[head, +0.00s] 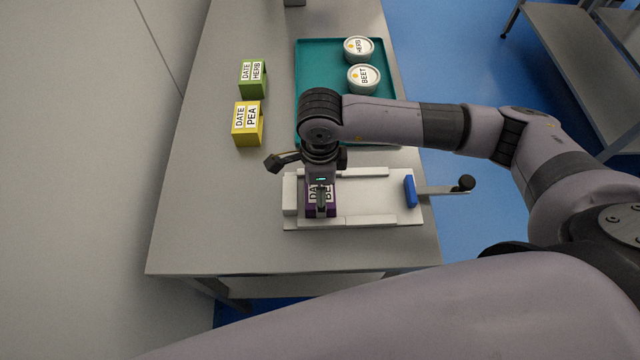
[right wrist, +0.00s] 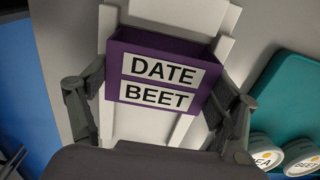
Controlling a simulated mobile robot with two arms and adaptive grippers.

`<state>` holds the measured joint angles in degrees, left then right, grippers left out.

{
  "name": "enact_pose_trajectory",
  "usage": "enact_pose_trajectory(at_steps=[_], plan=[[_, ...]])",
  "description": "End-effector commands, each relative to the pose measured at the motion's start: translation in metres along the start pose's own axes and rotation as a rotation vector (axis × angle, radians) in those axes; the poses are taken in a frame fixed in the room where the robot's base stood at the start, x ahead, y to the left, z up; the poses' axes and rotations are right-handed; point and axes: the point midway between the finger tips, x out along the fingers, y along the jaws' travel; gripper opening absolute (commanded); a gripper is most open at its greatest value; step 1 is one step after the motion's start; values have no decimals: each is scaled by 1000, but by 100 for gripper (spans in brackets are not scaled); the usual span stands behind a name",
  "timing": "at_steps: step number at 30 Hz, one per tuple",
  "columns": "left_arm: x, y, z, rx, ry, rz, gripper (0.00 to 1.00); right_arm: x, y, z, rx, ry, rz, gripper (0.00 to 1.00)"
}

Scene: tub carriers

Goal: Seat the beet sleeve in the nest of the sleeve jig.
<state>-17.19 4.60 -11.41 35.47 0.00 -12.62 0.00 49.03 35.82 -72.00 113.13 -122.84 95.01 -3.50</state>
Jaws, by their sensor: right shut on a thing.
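The beet sleeve (head: 311,211) is a purple box-like sleeve with a white DATE BEET label. It also shows in the right wrist view (right wrist: 160,46), upright between the fingers. My right gripper (head: 321,204) is shut on the sleeve, with one finger at each side in the right wrist view (right wrist: 160,108). The sleeve jig (head: 370,200) is a white base with low rails, a block at its left end and a blue pusher (head: 410,191) at its right. The sleeve is at the jig's left end, by the block. I cannot tell whether it touches the bed. My left gripper is out of view.
A yellow DATE PEA sleeve (head: 247,138) and a green DATE HERB sleeve (head: 252,87) stand at the table's left. A teal tray (head: 316,65) behind the jig holds a HERB tub (head: 358,49) and a BEET tub (head: 364,79). A PEA lid (right wrist: 265,159) shows in the right wrist view.

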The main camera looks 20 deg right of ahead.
Motion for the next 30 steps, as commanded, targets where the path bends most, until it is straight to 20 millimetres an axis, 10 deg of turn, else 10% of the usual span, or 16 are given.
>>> enact_pose_trajectory(at_steps=[22,30], plan=[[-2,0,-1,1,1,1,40,-6,-1,0,0,-1,-2,100],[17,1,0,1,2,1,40,-59,-1,1,-2,-4,-6,100]])
